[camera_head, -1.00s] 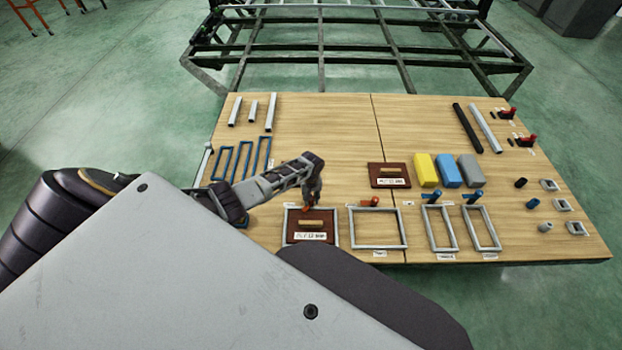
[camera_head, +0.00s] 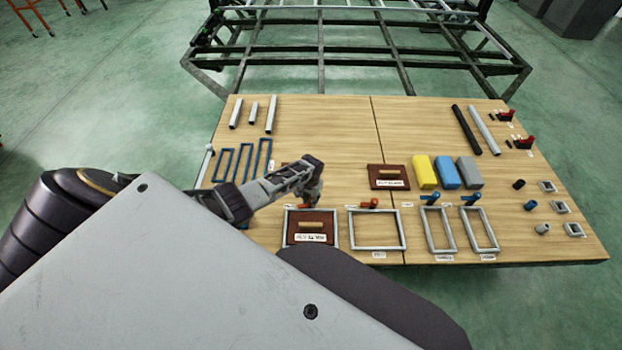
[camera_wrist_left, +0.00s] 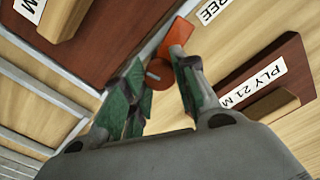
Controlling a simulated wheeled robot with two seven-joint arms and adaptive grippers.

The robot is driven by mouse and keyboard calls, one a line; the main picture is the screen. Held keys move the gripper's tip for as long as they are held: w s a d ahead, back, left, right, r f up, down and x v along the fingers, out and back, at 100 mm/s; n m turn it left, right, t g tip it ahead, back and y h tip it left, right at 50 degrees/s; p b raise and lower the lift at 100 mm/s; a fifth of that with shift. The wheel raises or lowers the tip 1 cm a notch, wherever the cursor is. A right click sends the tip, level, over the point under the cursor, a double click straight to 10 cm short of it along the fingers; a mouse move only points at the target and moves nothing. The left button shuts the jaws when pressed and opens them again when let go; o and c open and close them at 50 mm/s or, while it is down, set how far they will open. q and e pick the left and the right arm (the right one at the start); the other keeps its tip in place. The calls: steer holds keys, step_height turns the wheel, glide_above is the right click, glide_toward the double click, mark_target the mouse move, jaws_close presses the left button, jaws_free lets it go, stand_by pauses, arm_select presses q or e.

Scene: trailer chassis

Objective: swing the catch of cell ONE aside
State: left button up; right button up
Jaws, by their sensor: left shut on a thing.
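A red-orange catch (camera_wrist_left: 176,38) with a round pivot shows between my left gripper's fingers in the left wrist view. Its flat arm points toward a white label whose visible part reads "REE". My left gripper (camera_head: 315,202) is low over the top edge of the leftmost grey frame (camera_head: 338,230) and is shut on the catch. In the head view it hides most of the catch. A brown panel (camera_head: 311,224) with a wooden grip and a white label lies inside that frame. The cell labels are too small to read in the head view. My right gripper is not in view.
An empty grey frame (camera_head: 377,248) with another red catch (camera_head: 368,203) is to the right. Two narrow frames (camera_head: 481,249) have blue catches. A brown panel (camera_head: 388,176) and coloured blocks (camera_head: 447,172) lie behind. Another brown panel (camera_wrist_left: 270,75) shows in the wrist view.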

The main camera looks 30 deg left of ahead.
mark_target(311, 200)
arm_select(q)
steer(key=shift+s+f+m, duration=0.1)
steer(key=shift+m, duration=1.4)
steer(key=o, duration=1.1)
steer(key=shift+c, duration=0.2)
steer(key=shift+r, duration=0.2)
step_height(311, 200, up, 12)
steer(key=shift+f, duration=0.15)
stand_by(0.4)
